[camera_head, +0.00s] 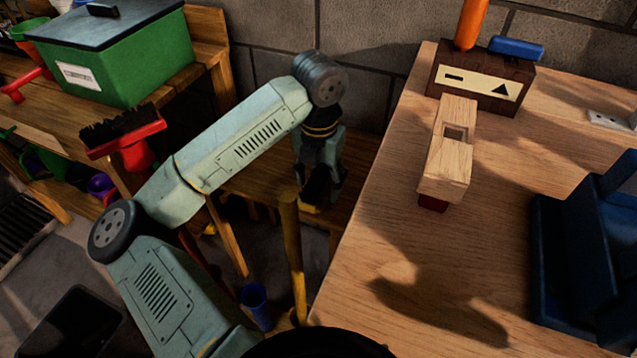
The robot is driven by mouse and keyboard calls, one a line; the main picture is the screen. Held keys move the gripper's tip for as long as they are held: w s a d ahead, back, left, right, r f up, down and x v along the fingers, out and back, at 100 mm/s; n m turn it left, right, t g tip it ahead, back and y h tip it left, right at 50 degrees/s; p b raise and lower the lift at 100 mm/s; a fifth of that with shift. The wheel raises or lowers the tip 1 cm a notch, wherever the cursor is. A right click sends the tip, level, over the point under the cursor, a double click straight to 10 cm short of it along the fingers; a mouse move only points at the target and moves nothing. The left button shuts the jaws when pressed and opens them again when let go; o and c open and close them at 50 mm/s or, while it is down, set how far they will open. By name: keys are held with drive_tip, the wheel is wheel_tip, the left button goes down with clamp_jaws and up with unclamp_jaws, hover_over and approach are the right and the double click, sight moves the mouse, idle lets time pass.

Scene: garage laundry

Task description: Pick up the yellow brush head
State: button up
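My gripper (320,190) points down over the low wooden bench, between the wall and the large table. A dark, bristle-like shape (318,184) with a yellow edge (312,208) shows at its fingers. This looks like the yellow brush head, but it is small and partly hidden by the gripper. I cannot tell whether the fingers are closed on it, or whether it rests on the bench. A yellow pole (294,255) stands just below and in front of it.
A red brush with black bristles (124,131) stands upright at left, near my arm. A green box (130,55) sits on the left bench. The right table (400,290) holds a wooden plane (447,155), a dark wooden block (478,80) and a blue tool (585,255).

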drive_tip(key=shift+c, duration=0.4)
drive_tip(key=c, duration=1)
drive_tip(key=shift+r, duration=0.1)
drive_tip(key=shift+c, duration=0.2)
